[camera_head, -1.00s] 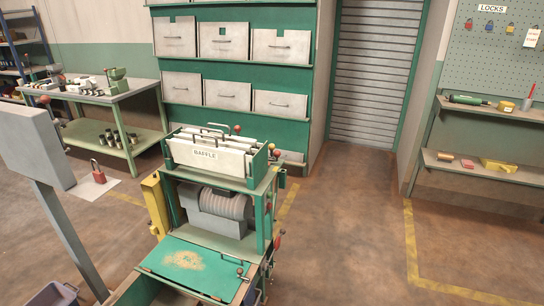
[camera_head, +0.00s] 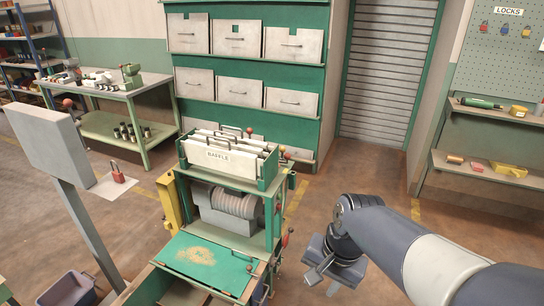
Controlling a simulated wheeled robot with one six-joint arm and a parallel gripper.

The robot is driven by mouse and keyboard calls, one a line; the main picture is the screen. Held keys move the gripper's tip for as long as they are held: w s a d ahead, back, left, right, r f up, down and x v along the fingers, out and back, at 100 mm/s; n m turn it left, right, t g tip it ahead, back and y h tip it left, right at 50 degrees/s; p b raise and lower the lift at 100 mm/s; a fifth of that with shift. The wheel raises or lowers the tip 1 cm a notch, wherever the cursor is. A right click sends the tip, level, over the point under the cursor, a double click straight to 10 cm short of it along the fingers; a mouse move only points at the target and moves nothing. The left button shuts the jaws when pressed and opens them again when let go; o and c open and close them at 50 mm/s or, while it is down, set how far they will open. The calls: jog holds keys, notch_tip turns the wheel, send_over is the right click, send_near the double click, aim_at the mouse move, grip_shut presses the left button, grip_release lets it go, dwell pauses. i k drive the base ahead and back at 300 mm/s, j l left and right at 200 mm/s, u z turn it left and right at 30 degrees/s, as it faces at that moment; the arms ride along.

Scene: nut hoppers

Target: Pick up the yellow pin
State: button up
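I cannot make out a yellow pin for certain. A tall yellow part (camera_head: 168,202) stands against the left side of the green machine (camera_head: 275,215). Small yellow items lie on the right wall shelves: one (camera_head: 518,111) on the upper shelf and one (camera_head: 509,170) on the lower shelf. My gripper (camera_head: 322,284) hangs low over the floor to the right of the machine, apart from it and far from the shelves. It is seen from above and behind, and its finger gap is unclear.
A rack of files marked BAFFLE (camera_head: 230,162) sits on top of the machine. A grey panel on a post (camera_head: 48,135) stands at the left. A workbench (camera_head: 130,90) stands behind, and a grey bin (camera_head: 70,288) is at the lower left. Floor right of the machine is open.

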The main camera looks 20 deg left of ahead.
aim_at(282, 148)
jog(key=i+u, duration=0.1)
jog(key=u, duration=0.25)
jog(key=i+u, duration=0.15)
jog(key=u, duration=0.2)
jog(key=i+l+u, duration=0.3)
jog(key=i, duration=0.4)
jog(key=i+l+u, duration=0.3)
jog(key=i+l, duration=1.25)
jog(key=i, duration=0.05)
